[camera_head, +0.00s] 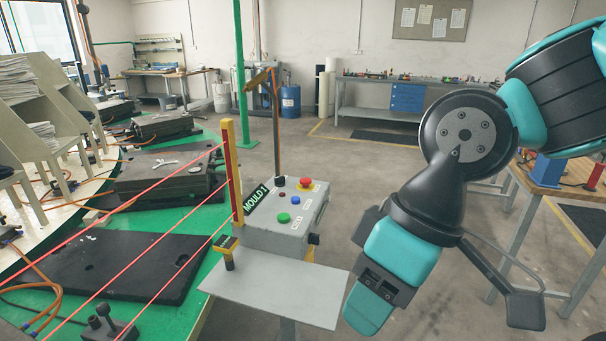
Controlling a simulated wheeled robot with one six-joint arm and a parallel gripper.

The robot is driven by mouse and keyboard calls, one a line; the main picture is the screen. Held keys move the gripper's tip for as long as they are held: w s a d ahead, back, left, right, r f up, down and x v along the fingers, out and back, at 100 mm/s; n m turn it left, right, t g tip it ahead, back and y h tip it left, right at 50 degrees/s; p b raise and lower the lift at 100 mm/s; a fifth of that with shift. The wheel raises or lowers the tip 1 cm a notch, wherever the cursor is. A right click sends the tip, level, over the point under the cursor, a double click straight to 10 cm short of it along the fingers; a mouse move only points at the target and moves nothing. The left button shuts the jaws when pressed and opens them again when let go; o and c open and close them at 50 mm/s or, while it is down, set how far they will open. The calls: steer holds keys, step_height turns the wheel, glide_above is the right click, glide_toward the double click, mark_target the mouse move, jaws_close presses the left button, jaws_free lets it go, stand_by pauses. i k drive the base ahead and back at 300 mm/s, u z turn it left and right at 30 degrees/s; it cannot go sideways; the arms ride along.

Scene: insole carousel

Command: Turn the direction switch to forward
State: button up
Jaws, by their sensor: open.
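A grey control box (285,224) labelled MOULD 1 stands on a post in the middle of the view. Its top carries a red mushroom button (306,183), a green button (283,218), a blue button (296,200) and a small dark red button or lamp. A black knob (280,182) sits at its back left edge, and another black knob (314,239) sticks out of its right side. Which one is the direction switch, and its setting, I cannot tell. My gripper (371,300) is open, right of the box and in front of it, apart from it and pointing down.
A grey shelf plate (275,296) juts out below the box. A yellow post (231,170) with red light beams stands left of it, before the green carousel (180,255) with dark moulds. A wooden-topped table (545,172) is at right.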

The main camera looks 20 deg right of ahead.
mark_target(279, 181)
steer(key=z, duration=0.1)
steer(key=i, duration=0.95)
steer(key=u, duration=0.65)
